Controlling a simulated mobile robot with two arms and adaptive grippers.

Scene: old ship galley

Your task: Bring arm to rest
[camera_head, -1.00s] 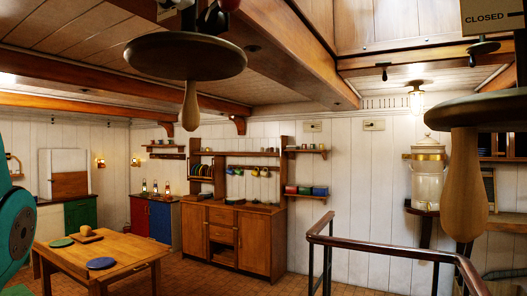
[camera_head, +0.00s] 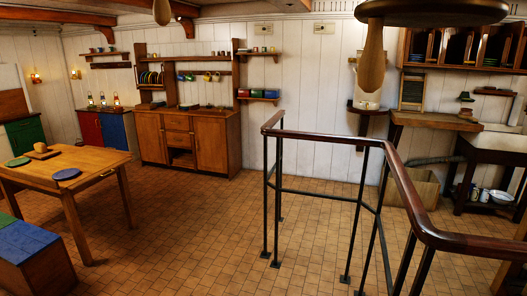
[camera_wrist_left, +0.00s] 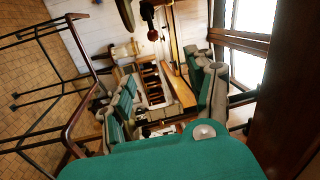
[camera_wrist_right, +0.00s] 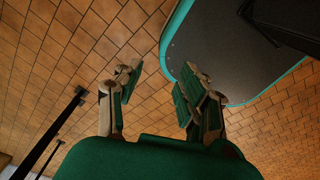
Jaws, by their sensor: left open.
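Neither of my arms shows in the head view. In the left wrist view my left gripper (camera_wrist_left: 165,95) has its green and grey fingers spread apart, with nothing between them; shelving and a wooden plank show beyond. In the right wrist view my right gripper (camera_wrist_right: 160,85) also has its fingers apart and empty, above the tiled floor (camera_wrist_right: 75,40).
A dark wooden handrail (camera_head: 330,138) on black posts stands close in front, to the right. A wooden table (camera_head: 105,167) with plates and a blue-topped bench (camera_head: 40,240) are at left. A round wooden disc (camera_head: 432,10) hangs overhead. Tiled floor (camera_head: 190,225) between is clear.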

